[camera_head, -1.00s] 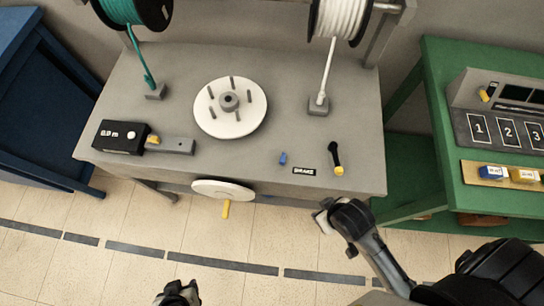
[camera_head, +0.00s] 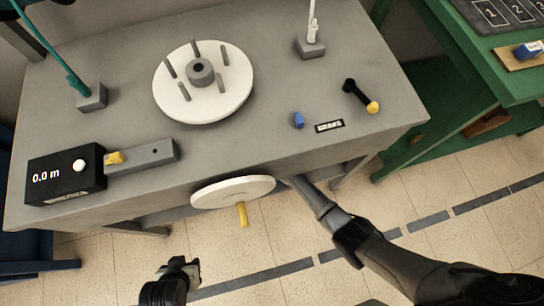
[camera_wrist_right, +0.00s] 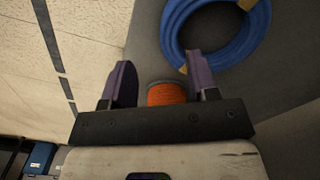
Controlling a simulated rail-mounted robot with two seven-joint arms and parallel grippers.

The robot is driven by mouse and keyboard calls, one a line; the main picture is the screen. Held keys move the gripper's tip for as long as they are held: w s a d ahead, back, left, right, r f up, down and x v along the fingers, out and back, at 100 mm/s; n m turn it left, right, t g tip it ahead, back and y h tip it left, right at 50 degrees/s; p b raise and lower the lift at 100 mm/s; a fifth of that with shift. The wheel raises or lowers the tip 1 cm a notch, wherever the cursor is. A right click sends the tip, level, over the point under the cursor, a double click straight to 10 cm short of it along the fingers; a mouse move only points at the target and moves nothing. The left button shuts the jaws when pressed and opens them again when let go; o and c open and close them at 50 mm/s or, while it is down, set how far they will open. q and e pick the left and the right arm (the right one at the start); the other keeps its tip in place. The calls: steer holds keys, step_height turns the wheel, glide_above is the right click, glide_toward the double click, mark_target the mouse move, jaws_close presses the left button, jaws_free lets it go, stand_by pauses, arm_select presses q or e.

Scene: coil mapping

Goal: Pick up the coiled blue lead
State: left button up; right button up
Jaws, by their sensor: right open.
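The coiled blue lead (camera_wrist_right: 258,30) lies as a ring on a grey surface at the top right of the right wrist view, with tan bands on it. It is not visible in the head view. My right gripper (camera_wrist_right: 158,62) is open, its two purple fingers apart and empty, and the coil is beyond and beside the right finger. Contact cannot be told. In the head view my right arm reaches to the bench's front edge, and its fingers are hidden there. My left gripper (camera_head: 180,268) is low, in front of the bench; its jaw state is unclear.
An orange round thing (camera_wrist_right: 167,93) shows between the right fingers. The grey bench (camera_head: 250,150) carries a white pegged disc (camera_head: 215,103), a black 0.0 m counter (camera_head: 65,176) and a small blue piece (camera_head: 298,120). A crank wheel (camera_head: 232,192) projects at its front.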

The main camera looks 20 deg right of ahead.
steer(key=shift+w+f, duration=0.15)
steer(key=shift+w, duration=0.35)
steer(key=shift+w+f, duration=0.1)
steer(key=shift+f, duration=0.05)
steer(key=shift+a+f+b, duration=0.2)
steer(key=shift+f+b, duration=0.35)
steer(key=shift+b, duration=0.15)
step_height(320, 180, down, 3)
steer(key=shift+d+r+b, duration=0.1)
steer(key=shift+r+b, duration=0.05)
steer(key=shift+b, duration=0.9)
steer(key=shift+f+b, duration=0.3)
steer(key=shift+f, duration=0.15)
steer(key=c, duration=0.6)
jaws_close()
